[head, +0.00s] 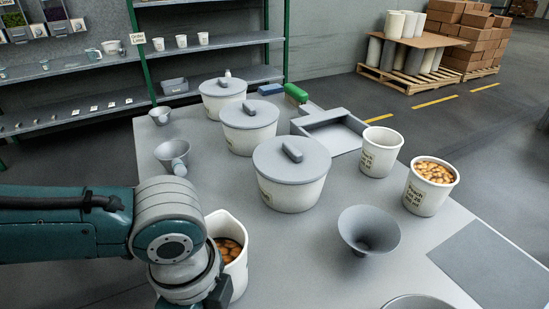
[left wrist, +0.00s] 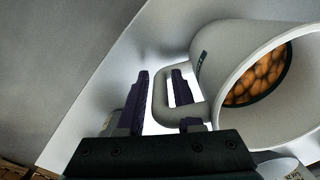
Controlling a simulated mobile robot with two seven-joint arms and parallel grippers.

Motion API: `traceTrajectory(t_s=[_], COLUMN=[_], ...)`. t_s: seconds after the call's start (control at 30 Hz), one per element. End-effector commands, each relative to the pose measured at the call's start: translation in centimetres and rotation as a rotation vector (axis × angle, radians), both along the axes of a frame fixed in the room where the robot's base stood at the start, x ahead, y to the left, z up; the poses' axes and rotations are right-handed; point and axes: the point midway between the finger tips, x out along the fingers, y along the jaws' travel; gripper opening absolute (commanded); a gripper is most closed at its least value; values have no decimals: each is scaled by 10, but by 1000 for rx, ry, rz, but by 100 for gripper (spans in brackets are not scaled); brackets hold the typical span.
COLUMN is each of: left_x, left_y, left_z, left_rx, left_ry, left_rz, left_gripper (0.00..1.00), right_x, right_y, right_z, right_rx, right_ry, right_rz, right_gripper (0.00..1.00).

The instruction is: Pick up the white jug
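The white jug (head: 239,272) stands on the near left of the grey table, partly hidden behind my left arm. It holds orange-brown candies. In the left wrist view the jug (left wrist: 218,52) has its mouth to the right and its D-shaped handle (left wrist: 160,98) toward my fingers. My left gripper (left wrist: 160,80) is open, with one finger on the outer side of the handle bar and the other at the handle's opening. A gap shows beside the outer finger. In the head view my left gripper (head: 218,292) is mostly hidden beside the jug. My right gripper is not in view.
Several lidded pots (head: 290,190) stand mid-table. A grey funnel (head: 369,230), an empty white tub (head: 380,152), a candy-filled tub (head: 428,190), a scoop (head: 174,152) and a grey tray (head: 335,136) are around them. A darker mat (head: 495,265) lies at right.

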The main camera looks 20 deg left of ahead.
Motion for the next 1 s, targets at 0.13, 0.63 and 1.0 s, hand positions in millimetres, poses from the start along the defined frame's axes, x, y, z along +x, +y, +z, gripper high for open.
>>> traceTrajectory(t_s=[0.13,0.63,1.0], left_x=[0,0,0], left_y=[0,0,0], left_z=[1,1,1], left_rx=[0,0,0], left_ry=[0,0,-1], left_rz=[0,1,1], left_gripper=[32,0,0], right_x=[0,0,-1], right_y=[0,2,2], right_z=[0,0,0], right_rx=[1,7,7], right_ry=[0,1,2], right_rz=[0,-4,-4], right_gripper=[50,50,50])
